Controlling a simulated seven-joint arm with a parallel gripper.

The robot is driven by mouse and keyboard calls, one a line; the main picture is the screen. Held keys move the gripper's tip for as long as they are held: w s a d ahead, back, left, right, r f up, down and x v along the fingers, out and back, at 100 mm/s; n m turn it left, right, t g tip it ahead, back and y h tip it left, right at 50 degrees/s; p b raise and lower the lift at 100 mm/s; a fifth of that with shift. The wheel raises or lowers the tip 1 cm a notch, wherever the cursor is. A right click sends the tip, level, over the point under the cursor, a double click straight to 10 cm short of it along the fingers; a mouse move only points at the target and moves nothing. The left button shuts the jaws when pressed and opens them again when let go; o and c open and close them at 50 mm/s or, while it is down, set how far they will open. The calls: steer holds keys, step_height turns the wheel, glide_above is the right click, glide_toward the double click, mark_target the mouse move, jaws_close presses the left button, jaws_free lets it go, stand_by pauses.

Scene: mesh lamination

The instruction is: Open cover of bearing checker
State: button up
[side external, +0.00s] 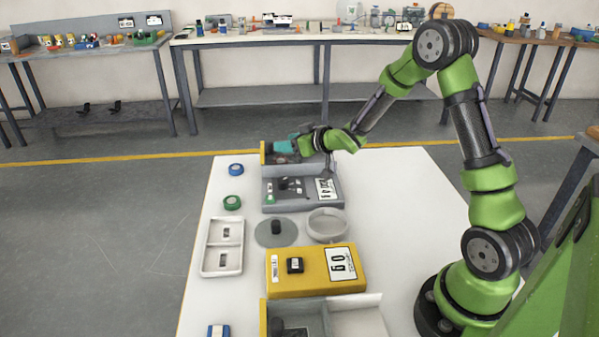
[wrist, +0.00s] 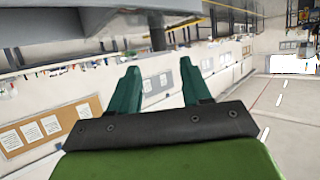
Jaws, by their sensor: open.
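Several devices stand on the white table; I cannot tell for sure which is the bearing checker. A grey device (side external: 271,196) with a dark knob and a white label lies near the far end of the table. Directly behind it is a box-like part with a yellow side edge (side external: 262,154). My gripper (side external: 284,147) reaches over this part, its teal fingers pointing left. In the wrist view my gripper (wrist: 158,82) is open, with nothing between its fingers. A grey slab (wrist: 70,25) fills the upper left there, close to the fingers; contact cannot be told.
A yellow device (side external: 315,284), a grey disc (side external: 269,238), a round white dish (side external: 328,225) and a white two-part tray (side external: 207,259) stand nearer. An open box (side external: 355,312) is at the front.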

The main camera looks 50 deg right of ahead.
mark_target(271, 143)
steer(key=x, duration=0.8)
steer(key=shift+w+f, duration=0.2)
steer(key=shift+w, duration=0.15)
jaws_close()
